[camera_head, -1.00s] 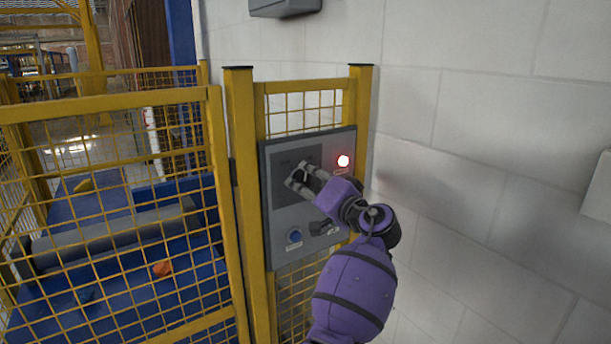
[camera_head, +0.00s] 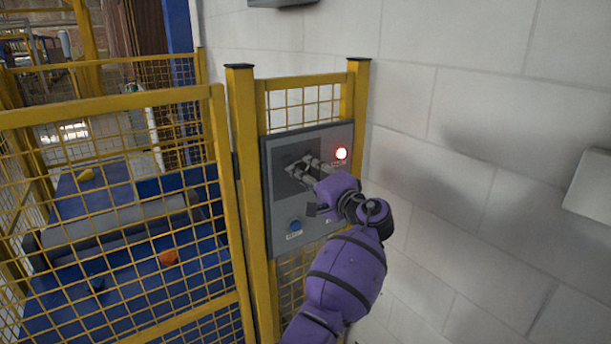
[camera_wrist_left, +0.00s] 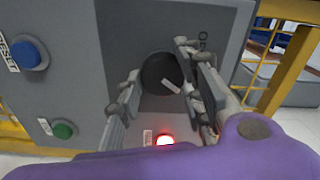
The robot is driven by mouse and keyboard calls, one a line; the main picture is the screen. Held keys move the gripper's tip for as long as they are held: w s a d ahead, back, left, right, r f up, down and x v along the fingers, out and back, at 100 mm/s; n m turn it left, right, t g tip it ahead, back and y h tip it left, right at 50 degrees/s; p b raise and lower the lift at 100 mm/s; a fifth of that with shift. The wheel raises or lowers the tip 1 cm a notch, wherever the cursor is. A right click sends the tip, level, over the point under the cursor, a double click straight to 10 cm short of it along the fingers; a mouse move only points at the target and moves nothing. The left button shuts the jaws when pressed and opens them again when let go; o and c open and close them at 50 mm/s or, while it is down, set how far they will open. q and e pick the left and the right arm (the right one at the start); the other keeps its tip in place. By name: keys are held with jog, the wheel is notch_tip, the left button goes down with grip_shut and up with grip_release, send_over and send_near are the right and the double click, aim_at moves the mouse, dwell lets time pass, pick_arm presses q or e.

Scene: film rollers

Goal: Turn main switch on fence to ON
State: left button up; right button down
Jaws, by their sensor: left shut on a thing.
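The grey control panel (camera_head: 277,210) is mounted on the yellow fence. Its main switch, a round black knob (camera_wrist_left: 158,70) with a pale bar mark, shows between my fingers in the left wrist view. The mark sits slanted in that view. My left gripper (camera_head: 303,168) is at the panel's dark upper plate, shut on the knob with one finger on each side. In the left wrist view the gripper (camera_wrist_left: 157,78) partly covers the switch's surroundings. The ON lettering cannot be read. My right gripper is not in view.
A lit red lamp (camera_head: 341,153) is at the panel's upper right, and a blue button (camera_head: 295,226) low on it. A green button (camera_wrist_left: 64,130) shows in the wrist view. The fence gate (camera_head: 216,150) stands left; a white block wall (camera_head: 480,120) is right.

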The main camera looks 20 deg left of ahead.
pick_arm(q)
jog(key=shift+d+f, duration=0.1)
jog(key=shift+f, duration=0.1)
jog(key=o, duration=1.1)
jog(key=shift+w+d, duration=0.1)
jog(key=shift+r, duration=0.1)
jog(key=v, duration=1.2)
